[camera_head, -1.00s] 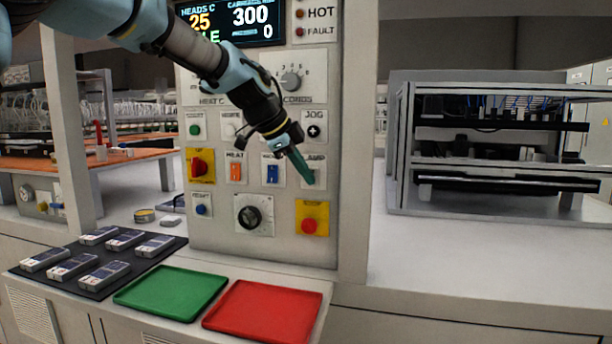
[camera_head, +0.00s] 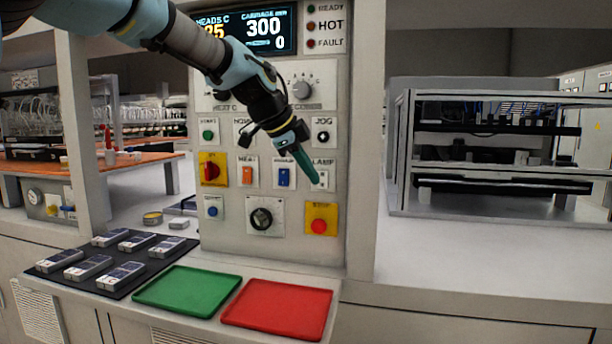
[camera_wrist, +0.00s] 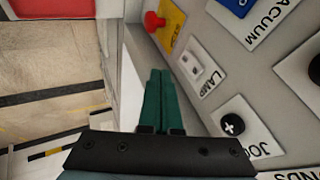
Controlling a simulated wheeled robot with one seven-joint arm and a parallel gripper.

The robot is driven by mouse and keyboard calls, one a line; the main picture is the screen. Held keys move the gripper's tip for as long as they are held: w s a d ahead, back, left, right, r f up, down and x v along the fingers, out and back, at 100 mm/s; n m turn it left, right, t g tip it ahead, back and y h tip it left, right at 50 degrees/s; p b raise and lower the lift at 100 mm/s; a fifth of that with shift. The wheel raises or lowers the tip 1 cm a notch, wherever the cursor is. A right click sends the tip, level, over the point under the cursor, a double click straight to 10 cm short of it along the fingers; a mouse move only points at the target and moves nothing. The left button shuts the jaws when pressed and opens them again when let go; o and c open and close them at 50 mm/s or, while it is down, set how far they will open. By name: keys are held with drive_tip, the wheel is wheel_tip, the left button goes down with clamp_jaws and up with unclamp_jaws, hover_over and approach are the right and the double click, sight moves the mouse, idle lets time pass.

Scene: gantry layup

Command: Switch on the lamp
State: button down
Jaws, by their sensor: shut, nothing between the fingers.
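The lamp switch is a small white rocker on a white plate labelled LAMP (camera_head: 325,181), on the grey control panel. In the wrist view the white lamp rocker (camera_wrist: 189,67) is fully visible, to the right of my fingertips. My gripper (camera_head: 316,180) has green fingers, shut together with nothing between them. In the head view the fingers cover part of the lamp plate. In the wrist view my gripper (camera_wrist: 160,73) points past the panel's edge, with a visible gap between the fingertips and the rocker. I cannot tell whether the rocker is on or off.
Close by are the blue vacuum switch (camera_head: 284,177), the black jog button (camera_head: 323,135) and the red button on yellow (camera_head: 319,225). A green tray (camera_head: 187,290) and a red tray (camera_head: 278,308) lie below. Right of the panel is a rack (camera_head: 500,150).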

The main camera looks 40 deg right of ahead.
drive_tip(key=b+v, duration=0.2)
drive_tip(key=v, duration=0.7)
drive_tip(key=shift+w+d+r, duration=0.2)
